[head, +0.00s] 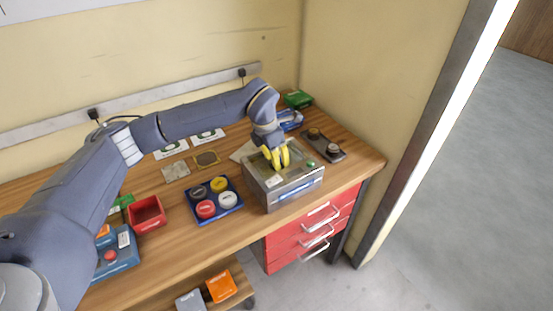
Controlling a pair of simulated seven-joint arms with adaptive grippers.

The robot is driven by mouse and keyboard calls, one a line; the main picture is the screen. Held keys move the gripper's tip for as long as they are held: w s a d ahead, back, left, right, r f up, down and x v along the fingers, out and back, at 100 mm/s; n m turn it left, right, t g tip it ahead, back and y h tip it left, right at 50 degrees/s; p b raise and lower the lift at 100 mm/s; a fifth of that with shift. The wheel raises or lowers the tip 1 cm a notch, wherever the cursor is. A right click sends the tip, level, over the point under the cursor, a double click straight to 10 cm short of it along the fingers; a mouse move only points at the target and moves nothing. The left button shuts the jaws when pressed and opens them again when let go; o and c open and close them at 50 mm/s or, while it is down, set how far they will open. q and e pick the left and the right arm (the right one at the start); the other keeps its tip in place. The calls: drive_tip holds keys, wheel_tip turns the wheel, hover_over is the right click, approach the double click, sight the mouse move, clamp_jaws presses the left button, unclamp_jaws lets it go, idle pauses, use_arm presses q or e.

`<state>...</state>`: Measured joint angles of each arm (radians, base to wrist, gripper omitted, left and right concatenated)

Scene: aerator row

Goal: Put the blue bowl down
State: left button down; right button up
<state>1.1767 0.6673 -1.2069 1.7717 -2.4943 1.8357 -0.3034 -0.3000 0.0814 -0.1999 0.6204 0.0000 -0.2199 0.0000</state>
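No blue bowl can be clearly made out. A blue object (291,118) lies behind my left gripper, partly hidden by it; I cannot tell whether it is a bowl. My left gripper (275,158), with yellow fingers, points down over the top of a grey metal box (283,187) with a green button. The fingers are close together, and no bowl shows between them. I cannot tell whether they touch the box or how far apart they are. My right gripper is not in view.
A blue tray (232,207) with several red, yellow, white and grey round pieces sits left of the box. A red bin (147,214) stands farther left. A dark strip with knobs (324,146) lies right of the box. Red drawers (318,227) are below the wooden bench.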

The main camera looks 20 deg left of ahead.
use_arm(q)
drive_tip(key=shift+f, duration=0.15)
drive_tip(key=c, duration=1.2)
unclamp_jaws()
drive_tip(key=v, duration=1.2)
